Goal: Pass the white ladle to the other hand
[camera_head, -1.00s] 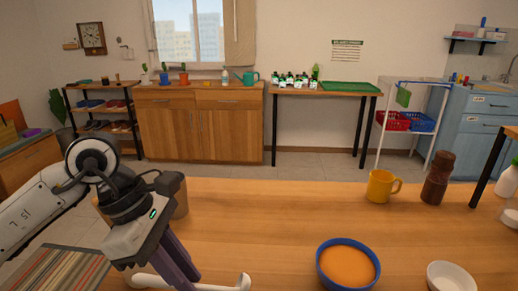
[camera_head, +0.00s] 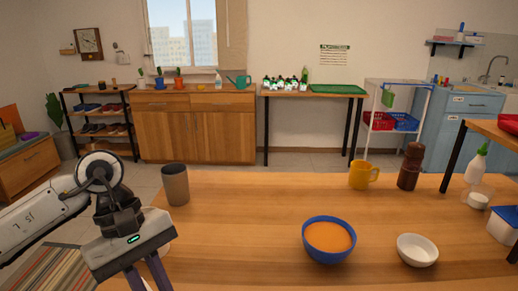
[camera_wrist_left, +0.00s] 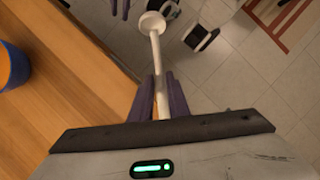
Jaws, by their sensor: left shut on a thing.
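The white ladle (camera_wrist_left: 155,52) is in my left gripper, seen in the left wrist view. The left gripper (camera_wrist_left: 162,85) is shut on its handle, with a purple finger on each side. The ladle's round bowl end points away from the gripper, beyond the table edge and over the floor. In the head view my left gripper (camera_head: 150,280) is at the bottom left, its fingertips cut off by the frame. Two purple fingertips of my right gripper (camera_wrist_left: 119,8) show at the top of the wrist view, slightly apart, just left of the ladle's bowl end and apparently not holding it.
On the wooden table (camera_head: 240,225) stand a grey-brown cup (camera_head: 175,186), a blue bowl with orange contents (camera_head: 329,239), a white bowl (camera_head: 417,249), a yellow mug (camera_head: 362,176) and a brown grinder (camera_head: 410,167). The table's left-middle is clear.

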